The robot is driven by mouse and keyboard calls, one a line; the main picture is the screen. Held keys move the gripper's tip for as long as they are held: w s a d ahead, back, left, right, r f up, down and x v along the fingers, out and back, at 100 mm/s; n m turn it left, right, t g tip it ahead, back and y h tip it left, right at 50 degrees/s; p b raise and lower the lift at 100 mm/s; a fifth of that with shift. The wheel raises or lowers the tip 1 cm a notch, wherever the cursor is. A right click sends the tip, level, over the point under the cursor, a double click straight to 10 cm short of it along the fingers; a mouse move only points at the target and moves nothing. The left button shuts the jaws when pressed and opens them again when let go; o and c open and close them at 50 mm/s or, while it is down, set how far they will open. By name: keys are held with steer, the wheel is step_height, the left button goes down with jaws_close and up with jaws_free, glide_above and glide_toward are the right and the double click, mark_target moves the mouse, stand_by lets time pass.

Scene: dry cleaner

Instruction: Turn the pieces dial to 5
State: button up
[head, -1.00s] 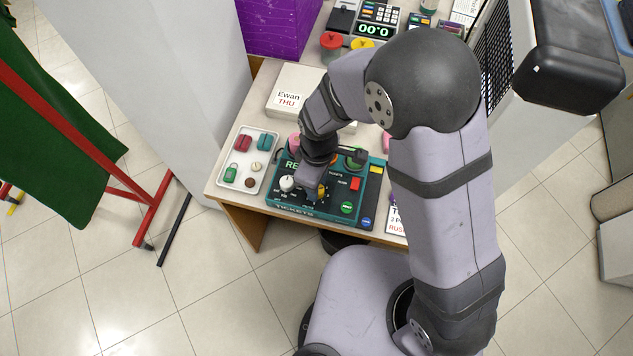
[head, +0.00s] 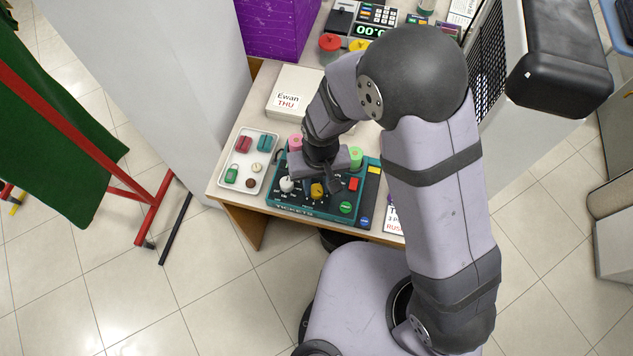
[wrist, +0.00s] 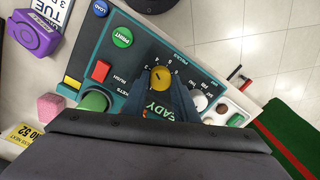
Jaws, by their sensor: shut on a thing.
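The pieces dial (head: 317,190) is a round yellow knob on the dark teal ticket machine (head: 282,206). In the wrist view the dial (wrist: 161,78) sits between the two fingertips of my gripper (wrist: 162,88), which is shut on it. A short dark line marks the knob's top. Numbers and the word PIECES are printed around it, but I cannot tell which number the line points to. In the head view my gripper (head: 325,180) is over the machine, and its fingers partly cover the panel. The READY display is partly hidden by the gripper in the wrist view.
A white knob (head: 287,184) is left of the dial; a red button (head: 353,184) and green PRINT button (head: 346,208) are right. A tray (head: 263,134) of small items stands left. Pink (head: 296,142) and green (head: 356,153) rolls are behind. A boxy "Ewan THU" package (head: 296,88) lies farther back.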

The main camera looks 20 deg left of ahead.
mark_target(318, 190)
steer(key=m+p, duration=0.1)
steer(key=m, duration=0.5)
steer(key=shift+r+m+p, duration=0.1)
steer(key=shift+m+p, duration=0.2)
steer(key=shift+p, duration=0.1)
steer(key=m+p, duration=0.1)
steer(key=m, duration=0.4)
steer(key=o, duration=1.1)
steer(key=shift+d, duration=0.1)
steer(key=shift+c, duration=0.2)
steer(key=shift+s+d+r+b, duration=0.1)
steer(key=shift+r+b, duration=0.7)
steer(key=shift+r, duration=2.8)
